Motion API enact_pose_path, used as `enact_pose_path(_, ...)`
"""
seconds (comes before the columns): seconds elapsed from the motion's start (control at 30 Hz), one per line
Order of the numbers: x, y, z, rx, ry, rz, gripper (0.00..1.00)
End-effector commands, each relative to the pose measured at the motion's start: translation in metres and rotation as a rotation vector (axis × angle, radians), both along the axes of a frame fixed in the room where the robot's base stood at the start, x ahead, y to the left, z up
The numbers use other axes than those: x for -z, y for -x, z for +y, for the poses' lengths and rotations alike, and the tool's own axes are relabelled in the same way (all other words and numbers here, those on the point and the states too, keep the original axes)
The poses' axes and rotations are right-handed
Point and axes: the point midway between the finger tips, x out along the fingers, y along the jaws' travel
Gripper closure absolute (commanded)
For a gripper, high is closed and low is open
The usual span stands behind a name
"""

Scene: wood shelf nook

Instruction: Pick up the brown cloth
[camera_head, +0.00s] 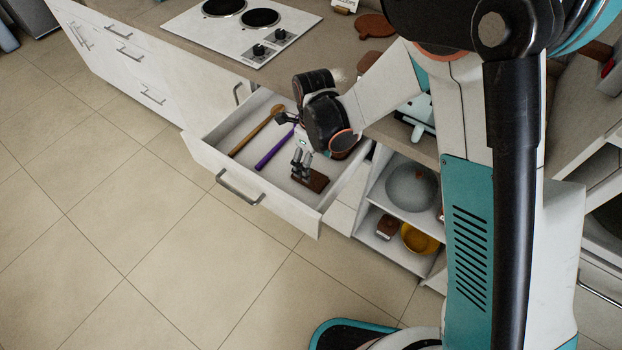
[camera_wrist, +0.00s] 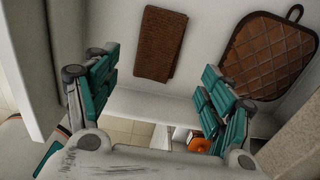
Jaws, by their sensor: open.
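The brown cloth (camera_head: 312,180) lies flat in the open drawer (camera_head: 222,172), near its front right corner. In the wrist view the cloth (camera_wrist: 160,44) is a dark brown, folded rectangle, slightly tilted. My gripper (camera_head: 302,163) reaches down into the drawer, just above and behind the cloth in the head view, partly covering it. In the wrist view my gripper (camera_wrist: 158,72) has its teal-padded fingers spread wide, with the cloth ahead between them and nothing held. I cannot tell whether the fingertips touch the drawer floor.
A brown quilted pot holder (camera_wrist: 268,55) lies right of the cloth. A wooden spoon (camera_head: 254,131) and a purple utensil (camera_head: 274,149) lie left in the drawer. The drawer walls stand close around my gripper. Open shelves with a grey bowl (camera_head: 411,186) and yellow bowl (camera_head: 419,240) are to the right.

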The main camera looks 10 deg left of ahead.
Motion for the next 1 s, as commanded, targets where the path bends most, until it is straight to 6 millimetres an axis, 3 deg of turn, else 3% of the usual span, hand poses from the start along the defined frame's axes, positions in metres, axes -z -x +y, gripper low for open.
enact_pose_path(0.27,0.016,0.001,-0.002,0.0,0.0,0.0,0.25)
enact_pose_path(0.6,0.06,0.005,-0.008,0.0,-0.001,0.0,0.25)
enact_pose_path(0.87,0.061,0.006,-0.008,0.0,0.0,0.0,0.25)
enact_pose_path(0.9,0.061,0.006,-0.008,0.0,0.0,0.0,0.34)
enact_pose_path(1.0,0.061,0.006,-0.008,0.0,0.0,0.0,0.46)
